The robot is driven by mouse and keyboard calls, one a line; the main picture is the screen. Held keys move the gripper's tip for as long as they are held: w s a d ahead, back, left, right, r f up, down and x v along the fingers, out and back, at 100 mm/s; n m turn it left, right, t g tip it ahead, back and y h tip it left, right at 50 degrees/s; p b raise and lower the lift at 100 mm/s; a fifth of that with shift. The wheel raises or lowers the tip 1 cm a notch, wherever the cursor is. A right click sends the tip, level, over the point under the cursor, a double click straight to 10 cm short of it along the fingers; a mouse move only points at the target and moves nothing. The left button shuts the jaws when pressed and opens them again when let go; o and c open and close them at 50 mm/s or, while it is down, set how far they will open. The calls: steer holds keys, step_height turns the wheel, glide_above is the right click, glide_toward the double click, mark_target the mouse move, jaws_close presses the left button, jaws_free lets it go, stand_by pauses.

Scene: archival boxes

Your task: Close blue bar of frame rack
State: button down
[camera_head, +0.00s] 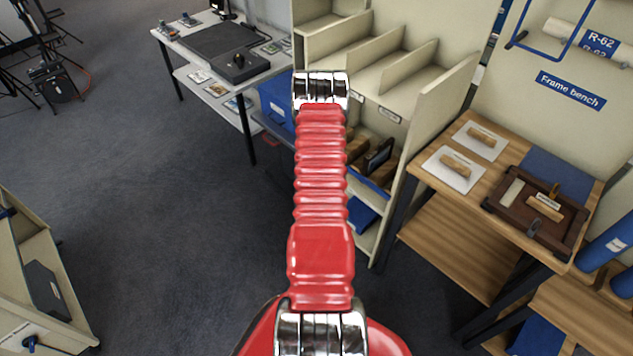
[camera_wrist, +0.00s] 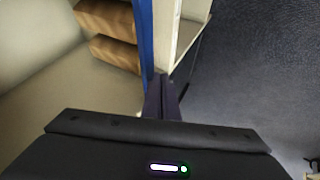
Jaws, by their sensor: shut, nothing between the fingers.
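The cream frame rack (camera_head: 440,110) stands right of centre in the head view, with dark and brown frames (camera_head: 378,158) in a lower compartment. A blue bar (camera_head: 370,183) shows along the front of that compartment, partly hidden by my red arm. In the wrist view a blue strip, likely this bar (camera_wrist: 146,38), runs upright between wooden pieces (camera_wrist: 108,35) and a cream panel (camera_wrist: 162,30). My gripper (camera_wrist: 162,82) is shut and empty, its dark fingertips close to the strip's lower end; I cannot tell whether they touch.
A wooden frame bench (camera_head: 440,178) stands right of the rack, holding a dark brown frame (camera_head: 515,215). A white table (camera_head: 205,85) with a black device is behind left. A cream cabinet (camera_head: 35,270) is at lower left. Open grey floor (camera_head: 150,200) lies between.

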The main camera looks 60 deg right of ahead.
steer(key=a+r, duration=0.7)
steer(key=a, duration=0.1)
steer(key=shift+s+a+r, duration=0.35)
steer(key=shift+s+a, duration=0.05)
stand_by(0.7)
